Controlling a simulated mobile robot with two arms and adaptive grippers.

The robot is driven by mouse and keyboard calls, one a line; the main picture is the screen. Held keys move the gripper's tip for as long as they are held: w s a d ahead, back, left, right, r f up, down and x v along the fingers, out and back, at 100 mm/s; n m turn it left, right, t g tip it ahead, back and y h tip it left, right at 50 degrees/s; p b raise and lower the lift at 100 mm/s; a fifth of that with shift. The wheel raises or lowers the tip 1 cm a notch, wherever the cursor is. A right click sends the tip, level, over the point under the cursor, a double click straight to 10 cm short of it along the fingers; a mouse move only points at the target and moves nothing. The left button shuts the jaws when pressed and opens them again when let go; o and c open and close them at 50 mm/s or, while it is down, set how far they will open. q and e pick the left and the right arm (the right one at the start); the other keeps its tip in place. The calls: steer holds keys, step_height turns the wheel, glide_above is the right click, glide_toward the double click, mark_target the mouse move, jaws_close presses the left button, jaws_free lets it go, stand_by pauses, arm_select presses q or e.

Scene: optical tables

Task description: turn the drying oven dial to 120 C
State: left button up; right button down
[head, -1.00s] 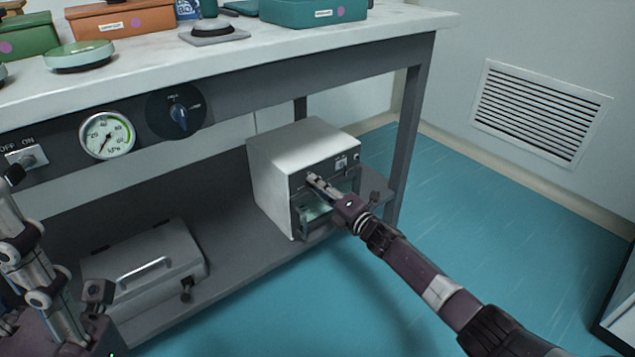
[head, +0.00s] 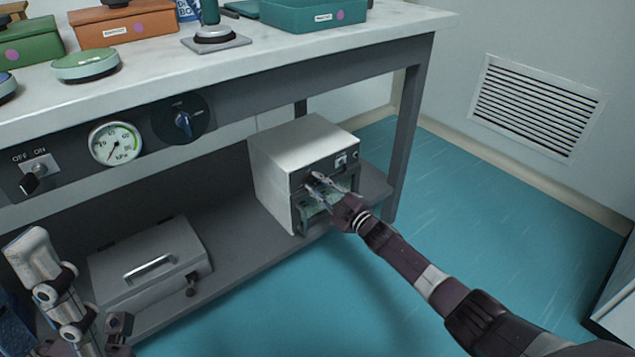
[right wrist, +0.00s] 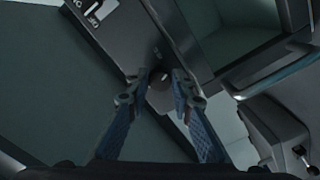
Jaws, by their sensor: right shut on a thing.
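The drying oven (head: 275,165) is a light grey box with a dark front, standing on the shelf under the table. My right gripper (head: 318,180) is at the left part of its front panel. In the right wrist view its fingers (right wrist: 158,76) are on both sides of the small dark round dial (right wrist: 160,86), shut on it. The fingers hide much of the dial, and I cannot read its setting or scale. Jointed parts of my left arm (head: 50,290) show at the lower left of the head view, apart from the oven; whether its gripper is open is unclear.
A grey case (head: 150,262) with a handle stands on the shelf left of the oven. Boxes stand on the tabletop.

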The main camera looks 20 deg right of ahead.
steer(key=m, duration=0.4)
steer(key=shift+d+m+p, duration=0.1)
steer(key=shift+m+p, duration=0.25)
steer(key=shift+m, duration=0.05)
steer(key=m, duration=0.3)
steer(key=shift+m, duration=0.3)
steer(key=m, duration=0.4)
steer(key=shift+f, duration=0.1)
steer(key=shift+m, duration=1.6)
steer(key=c, duration=1.7)
jaws_free()
steer(key=shift+a, duration=0.2)
